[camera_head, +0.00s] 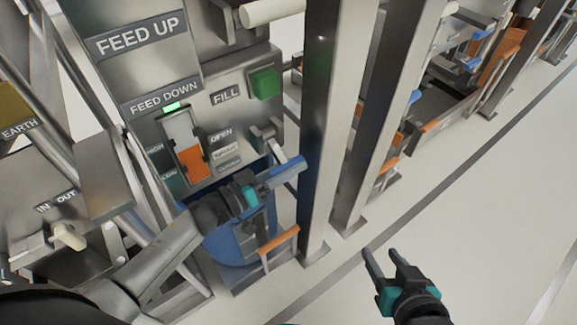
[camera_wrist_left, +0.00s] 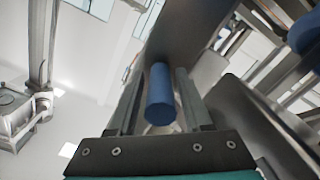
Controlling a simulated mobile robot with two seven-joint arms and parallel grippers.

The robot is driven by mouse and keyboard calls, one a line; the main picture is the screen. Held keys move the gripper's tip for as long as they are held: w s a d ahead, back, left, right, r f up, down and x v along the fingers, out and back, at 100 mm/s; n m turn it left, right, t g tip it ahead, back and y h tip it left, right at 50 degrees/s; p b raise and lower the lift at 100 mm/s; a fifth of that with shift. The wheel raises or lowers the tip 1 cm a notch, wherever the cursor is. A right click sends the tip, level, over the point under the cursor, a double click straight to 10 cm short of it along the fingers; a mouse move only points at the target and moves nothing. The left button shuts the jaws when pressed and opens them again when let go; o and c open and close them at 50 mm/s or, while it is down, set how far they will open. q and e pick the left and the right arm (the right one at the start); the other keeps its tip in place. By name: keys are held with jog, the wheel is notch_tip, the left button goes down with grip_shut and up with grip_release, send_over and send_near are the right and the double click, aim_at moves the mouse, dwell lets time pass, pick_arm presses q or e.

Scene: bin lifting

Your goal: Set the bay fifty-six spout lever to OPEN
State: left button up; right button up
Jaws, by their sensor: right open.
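A lever with a blue cylindrical grip (camera_head: 288,172) sticks out at the lower right of the grey control panel (camera_head: 203,82). An OPEN label (camera_head: 221,137) sits on the panel, above two smaller labels that I cannot read. My left gripper (camera_head: 268,184) is at the blue grip, with a finger on either side. In the left wrist view the blue grip (camera_wrist_left: 162,98) lies between the two fingers; whether they press on it I cannot tell. My right gripper (camera_head: 378,258) is open and empty above the floor. No bay number is readable.
Steel posts (camera_head: 332,110) stand just right of the lever. A blue drum (camera_head: 232,240) stands below it, beside an orange-topped bracket (camera_head: 279,241). The floor at right is clear.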

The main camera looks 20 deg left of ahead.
pick_arm(q)
grip_shut()
dwell(1.1)
